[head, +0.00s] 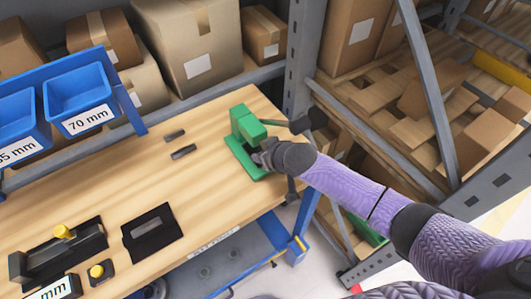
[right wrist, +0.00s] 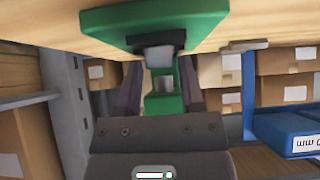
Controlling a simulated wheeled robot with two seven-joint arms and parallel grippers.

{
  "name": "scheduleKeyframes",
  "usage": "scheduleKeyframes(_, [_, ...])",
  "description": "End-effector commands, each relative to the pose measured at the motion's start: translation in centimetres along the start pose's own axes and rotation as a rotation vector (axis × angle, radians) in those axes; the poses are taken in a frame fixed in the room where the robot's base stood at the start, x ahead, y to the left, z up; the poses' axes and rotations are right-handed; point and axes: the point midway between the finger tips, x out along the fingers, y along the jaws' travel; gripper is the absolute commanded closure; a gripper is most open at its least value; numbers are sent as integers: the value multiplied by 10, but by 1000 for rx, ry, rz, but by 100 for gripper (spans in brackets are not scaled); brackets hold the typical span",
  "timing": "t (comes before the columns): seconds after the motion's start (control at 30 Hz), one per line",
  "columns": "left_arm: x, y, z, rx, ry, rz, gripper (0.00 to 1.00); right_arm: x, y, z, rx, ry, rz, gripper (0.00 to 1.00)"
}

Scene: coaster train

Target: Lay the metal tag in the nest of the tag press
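The green tag press (head: 249,127) stands near the right end of the table. My right gripper (head: 263,157) is low at its front. In the right wrist view, turned upside down, the gripper (right wrist: 160,88) has its two fingers well apart. Between and beyond them is the press's green base (right wrist: 155,20) with a black nest part (right wrist: 140,41). A small grey metal block, possibly the metal tag (right wrist: 159,57), shows against the black part. I cannot tell whether it is seated in the nest. No finger visibly touches it. My left gripper is not in view.
Two dark grey bars (head: 183,152) lie on the table (head: 215,195) left of the press. Blue labelled bins (head: 78,92) hang at the left. A black plate (head: 152,234) and a black fixture (head: 60,250) with a yellow knob are front left. A rack post (head: 300,60) stands behind.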

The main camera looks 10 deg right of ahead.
Motion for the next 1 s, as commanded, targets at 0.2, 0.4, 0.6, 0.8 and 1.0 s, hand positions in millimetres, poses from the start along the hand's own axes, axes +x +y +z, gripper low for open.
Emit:
scheduleKeyframes(0.2, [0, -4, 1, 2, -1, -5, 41, 0, 0, 0, 0, 0, 0, 25])
scheduleKeyframes(0.4, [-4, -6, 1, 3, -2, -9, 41, -5, 0, 0, 0, -1, 0, 25])
scheduleKeyframes(0.6, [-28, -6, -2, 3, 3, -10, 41, -48, 0, -3, -1, 0, -1, 25])
scheduleKeyframes(0.8, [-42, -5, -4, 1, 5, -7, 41, -85, 0, -2, 0, -1, 0, 25])
scheduleKeyframes(1.0, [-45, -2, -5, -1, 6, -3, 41, -99, 0, 0, -1, 0, 0, 25])
